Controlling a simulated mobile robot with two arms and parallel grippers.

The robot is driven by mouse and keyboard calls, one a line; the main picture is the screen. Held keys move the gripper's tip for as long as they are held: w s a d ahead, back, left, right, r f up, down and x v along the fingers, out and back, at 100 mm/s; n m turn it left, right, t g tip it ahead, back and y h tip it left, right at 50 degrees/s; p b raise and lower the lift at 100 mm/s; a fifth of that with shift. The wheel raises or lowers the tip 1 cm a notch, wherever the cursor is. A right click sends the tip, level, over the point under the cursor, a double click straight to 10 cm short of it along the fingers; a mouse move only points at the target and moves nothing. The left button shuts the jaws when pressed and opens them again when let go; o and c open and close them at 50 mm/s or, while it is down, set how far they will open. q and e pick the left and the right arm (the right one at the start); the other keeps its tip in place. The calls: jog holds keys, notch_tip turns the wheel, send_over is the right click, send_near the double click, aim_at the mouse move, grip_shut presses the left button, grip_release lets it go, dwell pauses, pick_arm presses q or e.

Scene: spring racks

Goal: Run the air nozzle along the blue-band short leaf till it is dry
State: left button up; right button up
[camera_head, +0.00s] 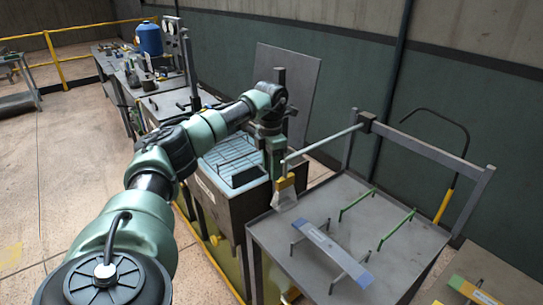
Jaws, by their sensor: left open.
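A short flat grey leaf (335,250) lies across two low dark supports on the grey table, with bluish colour near its near end. A black hooked hose with a yellow handle (445,204) hangs at the table's far right; it may be the air nozzle, but I cannot tell. My left gripper (274,172) is open and points down at the table's left edge, left of the leaf. Beside its fingers is a yellow-collared tool with a pale flared end (285,194); contact between them is unclear. My right gripper is out of view.
Two green rack bars (357,204) stand empty on the table (283,235) behind the leaf. A grey post frame (430,156) rises along its back. Left of the table is a tank with a wire basket (232,158). A bench with a blue container (149,38) is farther back.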

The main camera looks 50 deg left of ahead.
pick_arm(q)
jog(key=shift+f, duration=0.2)
jog(key=shift+r, duration=0.2)
notch_tip(320, 180, up, 6)
jog(key=shift+a+r+b, duration=0.1)
jog(key=shift+b, duration=0.95)
jog(key=shift+r, duration=0.65)
